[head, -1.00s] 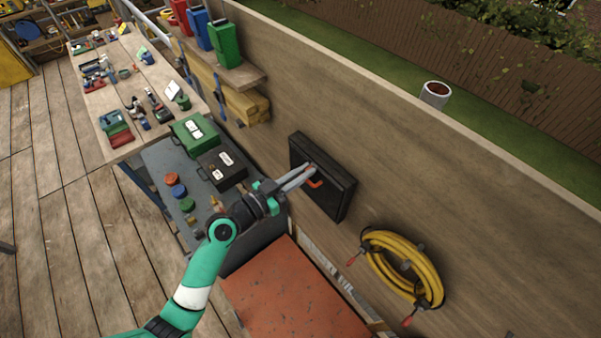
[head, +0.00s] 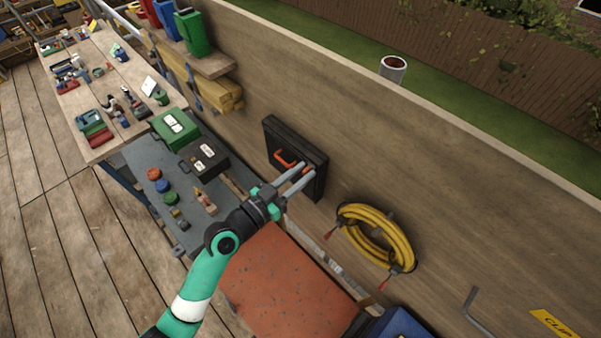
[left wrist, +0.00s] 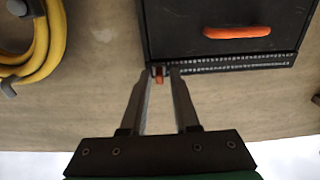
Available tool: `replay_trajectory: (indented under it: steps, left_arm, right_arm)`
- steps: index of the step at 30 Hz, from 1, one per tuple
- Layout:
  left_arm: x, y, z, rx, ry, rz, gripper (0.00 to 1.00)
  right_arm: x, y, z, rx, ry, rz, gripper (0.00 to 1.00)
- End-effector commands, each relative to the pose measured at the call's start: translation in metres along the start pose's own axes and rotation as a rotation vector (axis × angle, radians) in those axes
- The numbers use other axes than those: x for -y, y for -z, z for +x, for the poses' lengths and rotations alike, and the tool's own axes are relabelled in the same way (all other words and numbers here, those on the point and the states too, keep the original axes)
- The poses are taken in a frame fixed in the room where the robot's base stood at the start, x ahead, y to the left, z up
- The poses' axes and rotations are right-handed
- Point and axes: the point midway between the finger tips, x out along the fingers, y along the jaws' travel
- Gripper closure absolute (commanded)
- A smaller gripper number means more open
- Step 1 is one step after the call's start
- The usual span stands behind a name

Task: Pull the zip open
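A black case (head: 281,137) is on the wooden wall in the head view, with an orange handle (head: 287,160). In the left wrist view the case (left wrist: 180,25) and handle (left wrist: 237,32) are at the top. A toothed zip (left wrist: 235,63) runs along the case's near edge. A small orange zip pull (left wrist: 159,78) hangs at the zip's left end. My left gripper (head: 307,174) is at the case's lower right part. In the left wrist view its fingertips (left wrist: 162,72) are apart, one on each side of the pull, with a gap visible. My right gripper is not in view.
A coiled yellow hose or cable (head: 375,238) hangs on the wall right of the case. A grey bench (head: 150,187) with a green box (head: 175,130) and a black box (head: 204,158) stands to the left. An orange-red speckled surface (head: 275,285) lies below the gripper.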

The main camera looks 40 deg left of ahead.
Motion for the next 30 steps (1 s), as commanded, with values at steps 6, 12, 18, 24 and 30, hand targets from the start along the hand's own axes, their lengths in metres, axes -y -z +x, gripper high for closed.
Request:
replay_trajectory:
  steps: [6, 12, 18, 24, 30]
  left_arm:
    - [0.0, 0.0, 0.0, 0.001, 0.0, 0.0, 0.57]
    - [0.0, -0.002, -0.004, 0.002, 0.0, 0.0, 0.57]
    - [0.001, -0.005, -0.039, 0.002, 0.003, 0.0, 0.57]
    - [0.001, -0.005, -0.087, 0.002, 0.004, 0.0, 0.57]
    - [0.001, -0.002, -0.114, 0.001, 0.003, 0.0, 0.57]
  right_arm:
    - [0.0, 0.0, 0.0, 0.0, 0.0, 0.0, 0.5]
    - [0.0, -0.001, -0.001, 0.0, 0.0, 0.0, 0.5]
    - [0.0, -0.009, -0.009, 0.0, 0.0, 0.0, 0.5]
    - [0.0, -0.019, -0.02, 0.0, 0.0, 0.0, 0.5]
    - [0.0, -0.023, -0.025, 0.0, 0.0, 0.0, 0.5]
